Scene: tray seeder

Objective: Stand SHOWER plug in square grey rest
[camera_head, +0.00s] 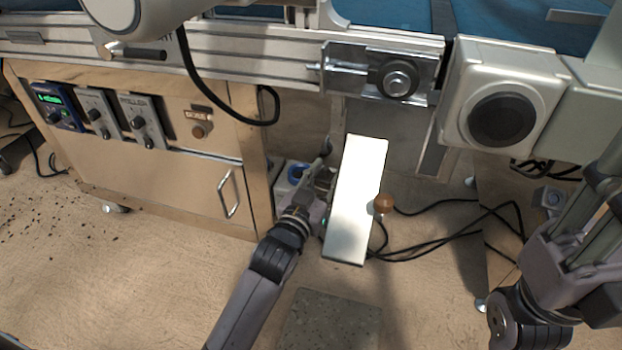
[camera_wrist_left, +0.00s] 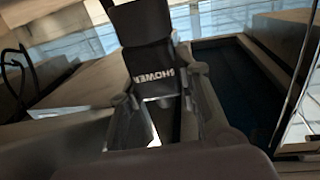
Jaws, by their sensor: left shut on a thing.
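The SHOWER plug (camera_wrist_left: 150,58) is a black block with white lettering that reads upside down in the left wrist view. My left gripper (camera_wrist_left: 158,112) is shut on it, with a finger on each side of its lower part. In the head view my left gripper (camera_head: 322,180) is beside the wooden cabinet, and a pale upright panel partly covers it; the plug cannot be made out there. My right gripper (camera_head: 592,205) is at the right edge, its fingertips unclear. I cannot identify the square grey rest with certainty in either view.
A pale panel (camera_head: 356,200) with a brown knob (camera_head: 383,204) stands just right of my left gripper. Black cables (camera_head: 440,252) lie on the floor behind it. The wooden cabinet (camera_head: 150,185) is to the left. A dark recess (camera_wrist_left: 232,85) lies right of the plug.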

